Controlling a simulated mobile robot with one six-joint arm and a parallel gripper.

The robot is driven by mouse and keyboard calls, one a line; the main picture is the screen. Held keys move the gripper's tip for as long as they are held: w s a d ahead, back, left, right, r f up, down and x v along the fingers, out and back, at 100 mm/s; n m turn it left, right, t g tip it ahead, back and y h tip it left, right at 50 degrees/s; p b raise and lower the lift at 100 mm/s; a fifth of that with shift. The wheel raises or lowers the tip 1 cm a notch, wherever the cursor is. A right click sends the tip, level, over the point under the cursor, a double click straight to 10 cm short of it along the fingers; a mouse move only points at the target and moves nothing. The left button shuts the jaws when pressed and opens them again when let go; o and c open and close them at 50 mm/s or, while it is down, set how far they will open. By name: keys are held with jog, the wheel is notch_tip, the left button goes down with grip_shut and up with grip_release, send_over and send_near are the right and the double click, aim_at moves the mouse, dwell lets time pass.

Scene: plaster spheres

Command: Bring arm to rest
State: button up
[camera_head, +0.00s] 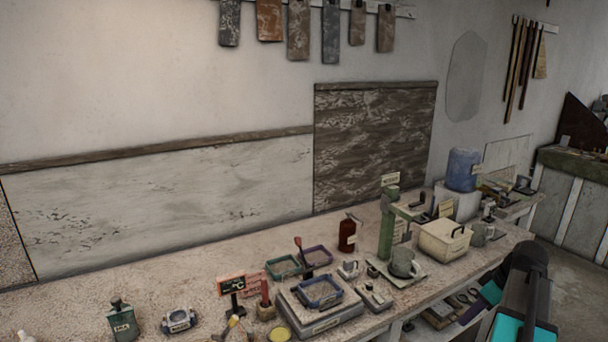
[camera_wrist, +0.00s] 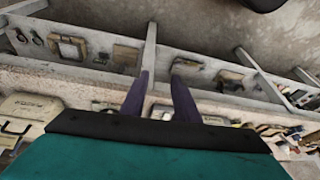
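My arm (camera_head: 525,295), dark with teal panels, shows at the lower right in the camera_head view, beside the front edge of the workbench. My gripper (camera_wrist: 160,88) shows in the wrist view as two purple fingers standing apart. It is open, and nothing is between the fingers. Behind them is a pale shelf frame with tools, apart from the fingers as far as I can tell. I cannot make out the fingertips clearly in the camera_head view.
The speckled workbench (camera_head: 215,262) holds a scale (camera_head: 318,308), a green stand with a grey mug (camera_head: 402,262), a cream box (camera_head: 444,240), a brown bottle (camera_head: 347,234) and a blue container (camera_head: 463,169). Open shelves lie under its front edge. Floor (camera_head: 575,275) shows at right.

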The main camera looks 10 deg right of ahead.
jog(key=w+a+f+n+g+y+b, duration=0.1)
jog(key=w+a+f+n+g, duration=0.1)
jog(key=a+f, duration=1)
jog(key=w+a+f+n+g+y, duration=0.1)
jog(key=w+a+f+g+y, duration=0.1)
jog(key=a+f, duration=0.95)
jog(key=s+a+f+g+h+b, duration=0.1)
jog(key=s+a+f+g, duration=0.2)
jog(key=s+a+f, duration=0.6)
jog(key=s+a+f+g+h+b, duration=0.15)
jog(key=s+a+f, duration=0.25)
jog(key=a+f, duration=0.55)
jog(key=s+a+f+m+h, duration=0.2)
jog(key=s+f+m, duration=0.4)
jog(key=s, duration=0.5)
jog(key=shift+s+a+f+m+g, duration=0.15)
jog(key=shift+a+f+m+g, duration=0.05)
jog(key=shift+f+m+g, duration=0.25)
